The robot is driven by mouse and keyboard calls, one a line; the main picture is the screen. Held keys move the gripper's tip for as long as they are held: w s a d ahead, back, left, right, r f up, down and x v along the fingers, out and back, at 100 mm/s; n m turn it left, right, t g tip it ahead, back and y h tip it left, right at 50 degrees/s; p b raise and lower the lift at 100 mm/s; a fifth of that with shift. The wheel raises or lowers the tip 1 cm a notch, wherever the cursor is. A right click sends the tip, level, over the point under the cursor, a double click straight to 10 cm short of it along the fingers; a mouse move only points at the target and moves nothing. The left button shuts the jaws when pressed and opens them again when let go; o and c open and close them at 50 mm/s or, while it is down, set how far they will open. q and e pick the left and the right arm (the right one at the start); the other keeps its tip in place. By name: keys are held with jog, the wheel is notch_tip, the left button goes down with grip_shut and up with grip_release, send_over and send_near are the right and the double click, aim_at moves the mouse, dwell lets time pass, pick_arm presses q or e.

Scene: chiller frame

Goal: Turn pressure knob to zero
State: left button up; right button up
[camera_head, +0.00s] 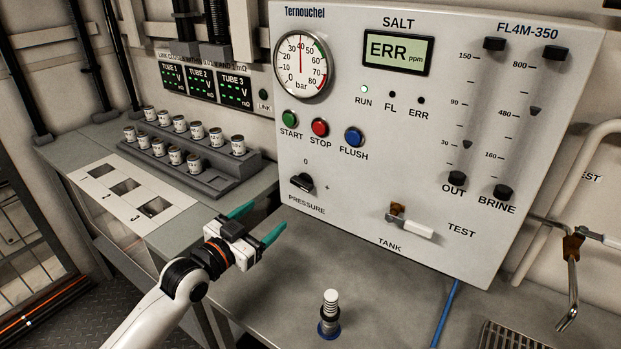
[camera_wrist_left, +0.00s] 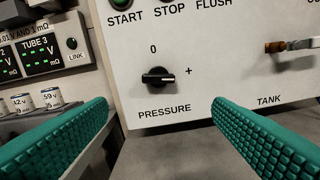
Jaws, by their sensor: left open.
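The pressure knob (camera_head: 302,182) is a small black knob low on the left of the grey panel, with "0" above it and "+" to its right. In the left wrist view the knob (camera_wrist_left: 158,77) shows between the fingers, its bar lying roughly level, with a pale mark toward its right end. My left gripper (camera_head: 257,222) has green fingers that are open and empty. It is below and left of the knob, apart from it. In the left wrist view the fingers (camera_wrist_left: 165,130) spread to either side of the knob. My right gripper is not in view.
The panel (camera_head: 350,140) carries a round gauge (camera_head: 302,65) with its needle near 40, green, red and blue buttons, and a tank handle (camera_head: 411,226). A ribbed post (camera_head: 330,311) stands on the bench. Several small cans (camera_head: 196,131) stand on a rack at left.

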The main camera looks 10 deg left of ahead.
pick_arm(q)
send_near(299, 186)
jog(key=w, duration=0.1)
jog(key=x, duration=0.6)
jog(key=shift+w+d+f+p, duration=0.1)
jog(key=shift+w+d+p, duration=0.1)
jog(key=shift+p, duration=0.1)
jog(key=shift+w+d, duration=0.2)
jog(key=shift+w, duration=0.25)
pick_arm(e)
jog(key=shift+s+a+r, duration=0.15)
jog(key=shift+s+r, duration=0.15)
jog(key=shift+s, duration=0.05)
pick_arm(q)
jog(key=shift+c, duration=0.7)
jog(key=c, duration=0.8)
jog(key=shift+c, duration=0.2)
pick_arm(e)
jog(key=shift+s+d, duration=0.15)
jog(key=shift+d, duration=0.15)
